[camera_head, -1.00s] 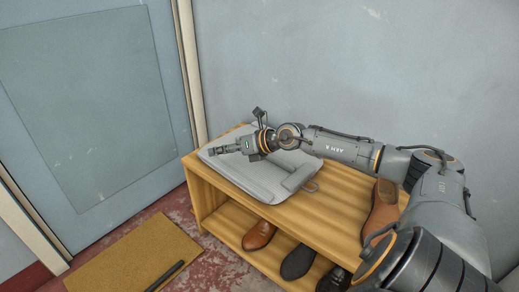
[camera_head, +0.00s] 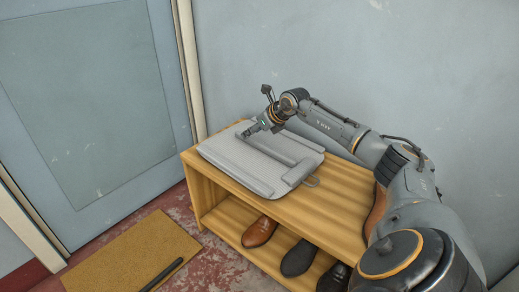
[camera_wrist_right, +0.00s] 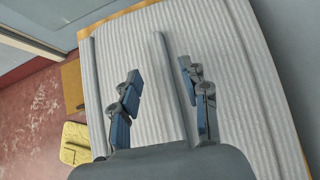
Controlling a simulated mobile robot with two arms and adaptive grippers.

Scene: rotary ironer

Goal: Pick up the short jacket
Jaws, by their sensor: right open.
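The short jacket (camera_head: 245,168) is light grey and lies folded flat on top of a wooden shoe bench. In the right wrist view its ribbed fabric (camera_wrist_right: 150,95) fills the middle, with a raised fold running between my fingers. My right gripper (camera_head: 247,131) is over the far part of the jacket. In the right wrist view the right gripper (camera_wrist_right: 160,75) is open, with one finger on each side of the raised fold. I cannot tell whether the fingers touch the fabric. My left gripper is not in view.
The wooden bench (camera_head: 300,215) holds several shoes on its lower shelf, among them a brown shoe (camera_head: 259,232). A tan mat (camera_head: 125,255) with a dark rod (camera_head: 163,275) lies on the red floor. A wall is behind the bench and a door (camera_head: 90,100) is at left.

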